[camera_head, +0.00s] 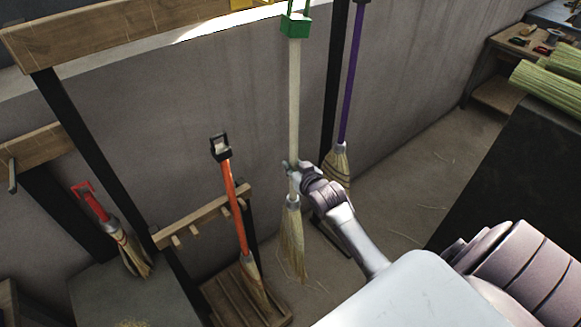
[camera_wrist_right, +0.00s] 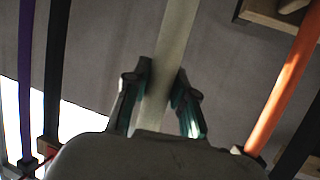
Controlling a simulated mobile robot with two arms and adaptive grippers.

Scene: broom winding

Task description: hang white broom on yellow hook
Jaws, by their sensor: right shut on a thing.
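The white broom stands nearly upright in the middle of the head view, with a pale handle (camera_head: 294,95) and straw bristles (camera_head: 292,245) hanging above the floor. A green piece (camera_head: 295,24) with a loop sits at the top of the handle; I cannot tell if it is the broom's own cap or a hook. My right gripper (camera_head: 294,175) is shut on the lower handle, just above the bristles. In the right wrist view the gripper's fingers (camera_wrist_right: 158,108) flank the pale handle (camera_wrist_right: 172,45). A yellow piece, perhaps the yellow hook (camera_head: 246,4), is cut off at the top edge. My left gripper is out of view.
A purple-handled broom (camera_head: 351,75) hangs to the right by a dark post. An orange broom (camera_head: 236,200) and a red broom (camera_head: 95,203) are to the left. A wooden beam (camera_head: 110,28) runs along the top left. A dark block (camera_head: 520,180) stands at right.

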